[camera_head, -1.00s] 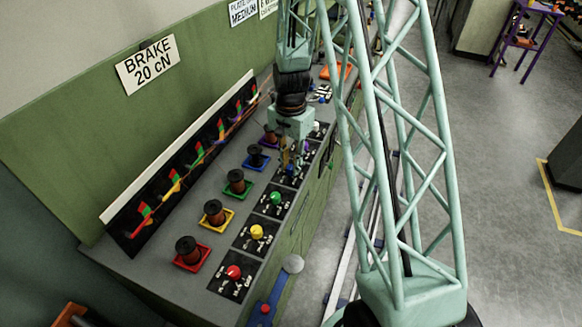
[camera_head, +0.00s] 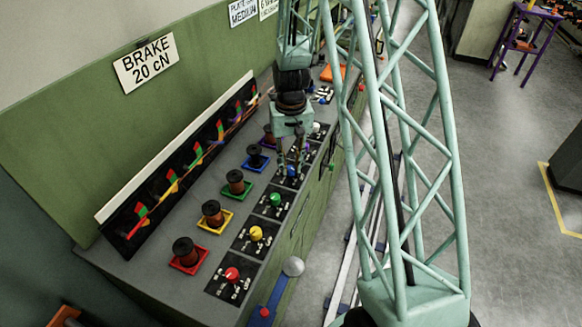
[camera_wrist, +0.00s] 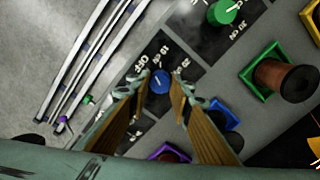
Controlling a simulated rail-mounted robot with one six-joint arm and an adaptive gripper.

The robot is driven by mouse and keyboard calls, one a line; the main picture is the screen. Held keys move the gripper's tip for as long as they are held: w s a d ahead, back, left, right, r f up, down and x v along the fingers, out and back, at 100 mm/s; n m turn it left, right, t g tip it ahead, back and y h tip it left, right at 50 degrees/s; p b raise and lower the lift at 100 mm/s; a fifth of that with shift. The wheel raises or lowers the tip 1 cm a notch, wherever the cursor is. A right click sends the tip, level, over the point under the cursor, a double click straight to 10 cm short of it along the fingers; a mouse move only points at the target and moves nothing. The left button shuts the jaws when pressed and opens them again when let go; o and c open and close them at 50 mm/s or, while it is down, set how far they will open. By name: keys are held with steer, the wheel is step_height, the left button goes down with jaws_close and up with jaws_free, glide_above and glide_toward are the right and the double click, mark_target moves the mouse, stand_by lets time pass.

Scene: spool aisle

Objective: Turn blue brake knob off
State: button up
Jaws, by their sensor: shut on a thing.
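The blue brake knob (camera_wrist: 160,82) sits on a black dial plate (camera_wrist: 155,60) with white markings. My gripper (camera_wrist: 163,76) has one finger on each side of this knob and is shut on it in the wrist view. In the head view the blue knob (camera_head: 292,171) shows between the fingertips of my gripper (camera_head: 290,168), which points down at the panel. I cannot read which marking the knob points to. The blue spool tray (camera_head: 255,161) with its dark spool stands just left of the knob.
Green (camera_head: 275,200), yellow (camera_head: 256,233) and red (camera_head: 232,274) knobs line the bench front, with spools in matching trays behind. A white knob (camera_head: 316,127) lies farther along. Rails (camera_head: 357,225) run beside the bench.

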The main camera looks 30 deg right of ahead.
mark_target(291, 168)
steer(key=shift+n+b, duration=0.4)
steer(key=shift+n, duration=1.9)
steer(key=o, duration=0.9)
steer(key=shift+r, duration=0.15)
step_height(291, 168, up, 12)
steer(key=shift+f, duration=0.15)
